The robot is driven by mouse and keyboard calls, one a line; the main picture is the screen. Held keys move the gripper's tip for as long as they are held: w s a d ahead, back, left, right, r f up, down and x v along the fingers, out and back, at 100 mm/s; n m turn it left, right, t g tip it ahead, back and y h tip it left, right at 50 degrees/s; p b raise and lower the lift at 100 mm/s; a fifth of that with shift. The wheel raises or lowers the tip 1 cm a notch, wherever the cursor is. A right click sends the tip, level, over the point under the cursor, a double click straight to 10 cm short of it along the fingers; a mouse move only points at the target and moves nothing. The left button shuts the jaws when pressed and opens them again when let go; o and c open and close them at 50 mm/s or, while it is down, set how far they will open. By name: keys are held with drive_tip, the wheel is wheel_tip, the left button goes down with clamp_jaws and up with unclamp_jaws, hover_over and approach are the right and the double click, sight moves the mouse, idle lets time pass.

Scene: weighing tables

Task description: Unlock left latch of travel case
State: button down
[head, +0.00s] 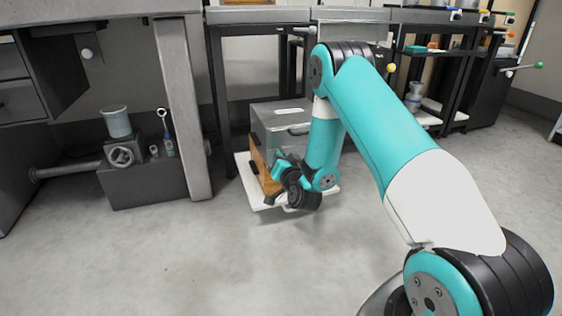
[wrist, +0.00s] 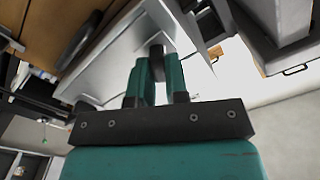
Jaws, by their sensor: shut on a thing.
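A grey case (head: 281,118) with a pale label and a dark handle sits on a wooden box (head: 256,165), low beside the table legs. My gripper (head: 276,172) is down at the front of this stack, and my own arm hides part of it. In the wrist view, my gripper (wrist: 158,64) has its two teal fingers closed on a small dark part (wrist: 157,52), in front of a pale grey panel (wrist: 115,65). The part looks like a latch, but its shape and lock state are mostly hidden. A brown panel with a dark handle (wrist: 80,40) shows at upper left there.
The stack stands on a low white board (head: 246,180). A grey block (head: 148,184) with a beaker and small items is to the left, beyond a table leg (head: 181,105). Shelves stand at back right. The floor (head: 160,260) in front is clear.

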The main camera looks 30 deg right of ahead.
drive_tip(key=m+b, duration=0.5)
drive_tip(key=m, duration=0.7)
drive_tip(key=shift+f, duration=0.2)
drive_tip(key=shift+m, duration=0.3)
drive_tip(key=c, duration=1.1)
unclamp_jaws()
